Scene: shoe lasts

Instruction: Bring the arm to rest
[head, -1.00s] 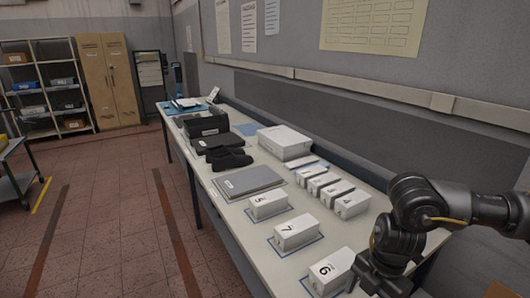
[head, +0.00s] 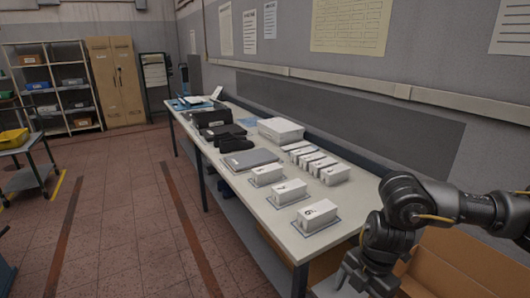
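My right arm (head: 406,206) comes in from the right in the head view and bends down in front of the table's near right end. Its gripper is hidden or cut off at the bottom edge, so no fingertips show. My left arm and gripper are not in view. A long white table (head: 263,213) runs along the wall. Numbered white boxes stand on it, among them the box marked 6 (head: 316,216), the box marked 7 (head: 286,192) and the box marked 5 (head: 266,174). The arm is apart from these boxes in the picture.
An open cardboard box (head: 455,262) stands at the lower right. The tiled floor (head: 125,210) left of the table is clear.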

